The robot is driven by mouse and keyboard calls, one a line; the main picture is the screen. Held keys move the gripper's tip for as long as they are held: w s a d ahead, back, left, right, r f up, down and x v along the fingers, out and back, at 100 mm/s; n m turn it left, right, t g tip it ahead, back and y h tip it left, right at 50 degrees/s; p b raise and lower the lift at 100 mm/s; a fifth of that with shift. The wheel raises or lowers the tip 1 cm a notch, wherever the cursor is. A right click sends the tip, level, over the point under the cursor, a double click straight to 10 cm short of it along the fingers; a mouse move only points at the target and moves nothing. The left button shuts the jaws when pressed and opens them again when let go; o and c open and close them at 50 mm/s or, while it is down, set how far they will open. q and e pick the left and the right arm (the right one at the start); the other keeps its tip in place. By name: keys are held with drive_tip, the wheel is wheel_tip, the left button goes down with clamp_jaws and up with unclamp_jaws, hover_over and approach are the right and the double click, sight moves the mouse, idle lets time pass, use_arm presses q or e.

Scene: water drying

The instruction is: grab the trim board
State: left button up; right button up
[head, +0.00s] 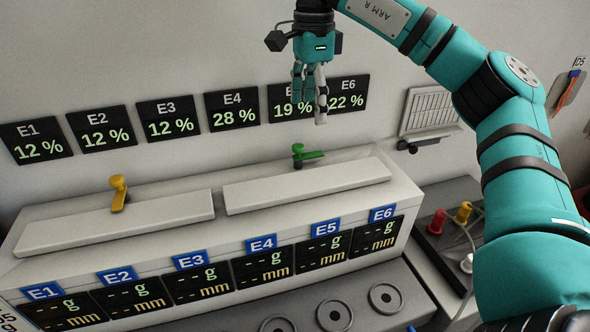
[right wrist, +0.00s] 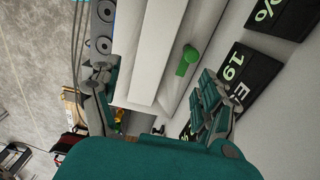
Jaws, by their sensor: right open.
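My right gripper (head: 311,100) is open and empty, pointing down above the back of the white cabinet. It also shows open in the right wrist view (right wrist: 152,98). Two long pale boards lie on the cabinet top: a left one (head: 120,227) and a right one (head: 310,186). No label marks either as the trim board. A green handle (head: 306,155) stands at the back edge of the right board, below my gripper, apart from it. The handle also shows in the right wrist view (right wrist: 187,61). A yellow handle (head: 118,192) stands by the left board. My left gripper is out of view.
The white cabinet (head: 408,212) carries E1 to E6 displays in front. Percent panels (head: 233,111) hang on the wall behind my gripper. A vent (head: 430,111) is on the wall at right. A grey box with red and yellow plugs (head: 462,212) stands right of the cabinet.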

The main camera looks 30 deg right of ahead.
drive_tip(key=b, duration=0.3)
hover_over(310, 179)
wheel_tip(310, 179, down, 9)
drive_tip(key=shift+s+d+r, duration=0.1)
drive_tip(key=shift+r, duration=0.05)
wheel_tip(310, 179, down, 3)
drive_tip(key=shift+f+p, duration=0.1)
drive_tip(key=shift+p, duration=0.35)
drive_tip(key=shift+f, duration=0.35)
wheel_tip(310, 179, down, 4)
drive_tip(key=shift+r+p, duration=0.2)
drive_tip(key=shift+p, duration=0.35)
drive_tip(key=shift+f, duration=0.35)
drive_tip(key=c, duration=1)
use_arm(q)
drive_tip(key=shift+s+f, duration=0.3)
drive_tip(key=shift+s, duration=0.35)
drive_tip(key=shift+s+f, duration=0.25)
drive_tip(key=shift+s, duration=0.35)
use_arm(e)
drive_tip(key=shift+c, duration=0.4)
